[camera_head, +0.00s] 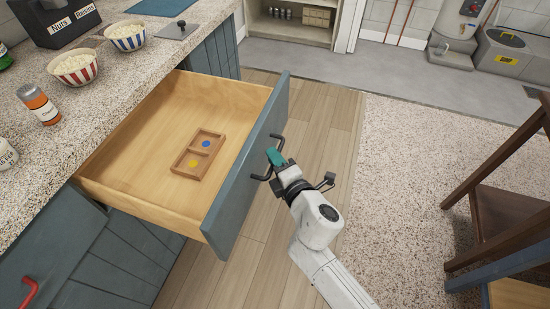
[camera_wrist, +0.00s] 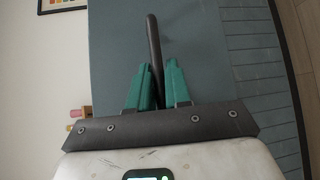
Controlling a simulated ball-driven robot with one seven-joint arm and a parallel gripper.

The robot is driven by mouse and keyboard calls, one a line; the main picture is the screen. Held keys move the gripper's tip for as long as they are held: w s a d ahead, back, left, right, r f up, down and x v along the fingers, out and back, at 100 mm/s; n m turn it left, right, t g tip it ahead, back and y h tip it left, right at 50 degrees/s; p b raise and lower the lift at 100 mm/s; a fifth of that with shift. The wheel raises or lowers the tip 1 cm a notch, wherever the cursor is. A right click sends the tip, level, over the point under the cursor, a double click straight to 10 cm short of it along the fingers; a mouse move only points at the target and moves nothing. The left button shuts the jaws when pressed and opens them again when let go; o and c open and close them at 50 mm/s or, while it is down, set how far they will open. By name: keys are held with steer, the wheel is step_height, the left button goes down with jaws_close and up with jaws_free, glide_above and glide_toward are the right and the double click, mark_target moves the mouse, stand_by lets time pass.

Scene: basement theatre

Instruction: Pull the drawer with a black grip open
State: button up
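The blue-grey drawer (camera_head: 243,180) is pulled far out of the counter in the head view, and its wooden inside shows. Its black grip (camera_head: 262,177) is on the front panel. My gripper (camera_head: 275,157) is at the grip, its green fingers on it. In the wrist view, the black grip (camera_wrist: 152,35) runs between the two green fingers of my gripper (camera_wrist: 158,72), which look closed on it. The drawer front (camera_wrist: 200,50) fills the background there.
A small wooden tray (camera_head: 198,155) with a blue and a yellow disc lies inside the drawer. A red handle (camera_head: 30,291) is at lower left. Dark wooden furniture (camera_head: 505,215) stands at right; rug between is clear.

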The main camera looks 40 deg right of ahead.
steer(key=o, duration=0.3)
steer(key=b+v, duration=0.1)
steer(key=v, duration=1)
steer(key=shift+b, duration=0.3)
steer(key=shift+d, duration=0.1)
steer(key=s+d+f+m+g+h+p, duration=0.1)
steer(key=s+d+m+g+h+p, duration=0.3)
steer(key=d+m+g, duration=0.6)
steer(key=s+a+f+m+g+y+p, duration=0.2)
steer(key=s+a+m+g+y+p, duration=0.3)
steer(key=s, duration=0.8)
steer(key=a+m+y, duration=0.1)
steer(key=a+m, duration=0.1)
steer(key=m, duration=0.1)
steer(key=shift+s+a+f+y, duration=0.2)
steer(key=shift+s+a+y, duration=0.05)
steer(key=shift+a+y, duration=0.05)
